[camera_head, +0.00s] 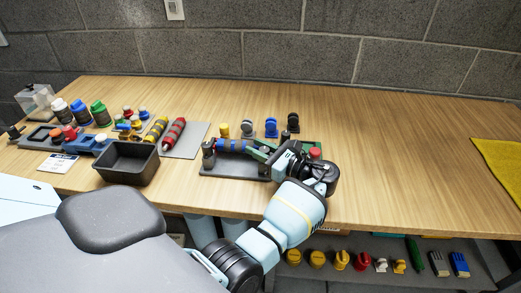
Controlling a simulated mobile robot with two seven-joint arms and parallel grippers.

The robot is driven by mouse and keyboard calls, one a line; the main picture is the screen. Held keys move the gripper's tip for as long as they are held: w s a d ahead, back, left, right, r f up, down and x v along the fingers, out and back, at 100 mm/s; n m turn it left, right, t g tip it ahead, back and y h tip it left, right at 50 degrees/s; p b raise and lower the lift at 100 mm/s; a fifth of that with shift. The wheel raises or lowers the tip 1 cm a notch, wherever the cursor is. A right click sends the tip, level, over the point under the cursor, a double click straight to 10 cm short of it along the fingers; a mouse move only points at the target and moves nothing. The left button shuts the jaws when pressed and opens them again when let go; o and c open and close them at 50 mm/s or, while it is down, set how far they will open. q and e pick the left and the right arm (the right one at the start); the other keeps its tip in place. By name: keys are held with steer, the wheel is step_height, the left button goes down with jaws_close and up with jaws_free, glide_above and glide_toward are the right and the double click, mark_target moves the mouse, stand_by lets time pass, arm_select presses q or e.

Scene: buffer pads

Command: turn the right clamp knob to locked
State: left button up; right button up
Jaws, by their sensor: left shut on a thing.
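A dark clamp fixture (231,167) stands near the table's front edge, with a blue cylinder (231,145) lying across it. A dark upright knob (208,148) stands at its left end. My left gripper (268,157) reaches over the fixture's right part from the front right and is shut; it and the wrist cover most of that end. The right clamp knob seems to be between its fingers, but it is hidden and its setting cannot be read. A green part shows beside the fingers. My right gripper is not in view.
A black open bin (128,177) stands left of the fixture. Striped rolls (172,134), several coloured knobs and bottles (80,112) are farther left. Several small knobs (270,128) stand behind the fixture. A red knob (315,153) is close right of the wrist. The table right of it is clear up to a yellow cloth (502,166).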

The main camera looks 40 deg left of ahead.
arm_select(q)
steer(key=shift+g, duration=0.3)
steer(key=o, duration=1)
steer(key=d, duration=0.2)
steer(key=d+b, duration=0.1)
steer(key=d, duration=0.4)
steer(key=shift+w, duration=0.35)
steer(key=shift+d, duration=0.35)
